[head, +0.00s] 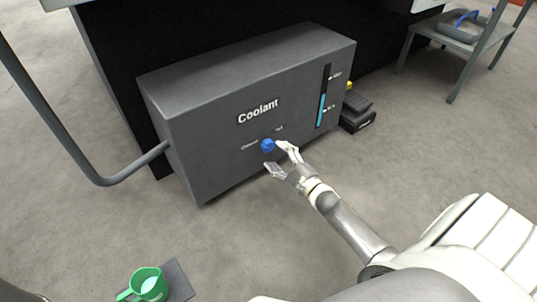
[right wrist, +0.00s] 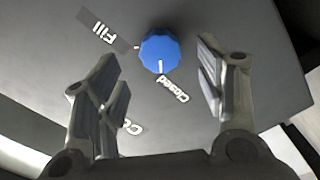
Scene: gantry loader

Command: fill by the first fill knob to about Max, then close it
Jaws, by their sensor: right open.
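The blue fill knob (head: 267,145) is on the front of the grey Coolant tank (head: 225,145). In the right wrist view the knob (right wrist: 160,50) has its white mark pointing toward the "Closed" label (right wrist: 172,90); the "Fill" label (right wrist: 107,34) is to its left. The level gauge (head: 323,97) shows turquoise fluid between the lower and upper marks, clearly below the upper one. My right gripper (head: 279,159) is open at the knob, its fingers (right wrist: 160,95) on either side with gaps visible. My left gripper is not in view.
A green jug (head: 148,283) with pale contents stands on a dark mat (head: 178,278) at lower left. A grey pipe (head: 60,130) joins the tank's left side. A black pedal-like box (head: 357,115) sits right of the tank.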

